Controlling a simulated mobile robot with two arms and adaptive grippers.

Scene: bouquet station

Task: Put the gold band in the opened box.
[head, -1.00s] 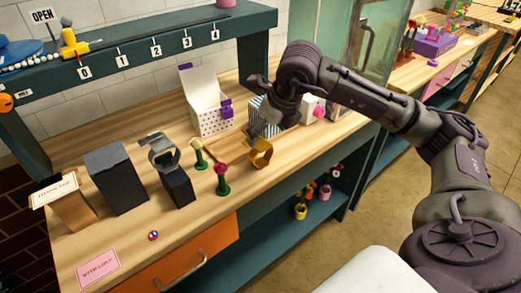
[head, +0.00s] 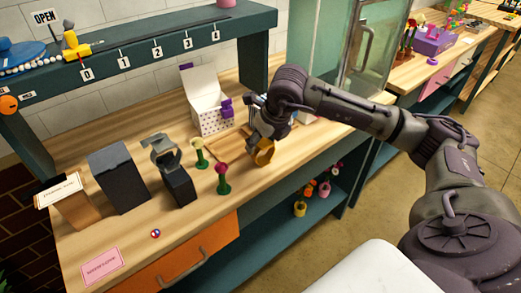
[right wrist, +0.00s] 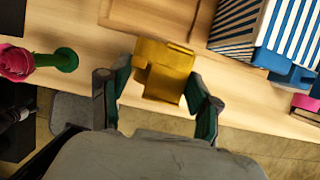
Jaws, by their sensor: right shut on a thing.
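The gold band (head: 264,153) is between the fingers of my right gripper (head: 258,136), low over the front of the wooden counter. In the right wrist view the gold band (right wrist: 165,68) sits between the two fingertips (right wrist: 158,92), and the gripper is shut on it. The opened box (head: 210,121) is white with dark dots and a purple clasp. Its lid stands up at the back, and it is behind and left of my right gripper. The inside of the box is mostly hidden. My left gripper is not in view.
A red flower on a green stand (head: 222,180) and a pale one (head: 200,154) stand left of the band. A grey cuff on a black stand (head: 178,186) and a dark box (head: 119,178) are further left. A striped box (right wrist: 268,35) is beside a wooden tray (right wrist: 150,14).

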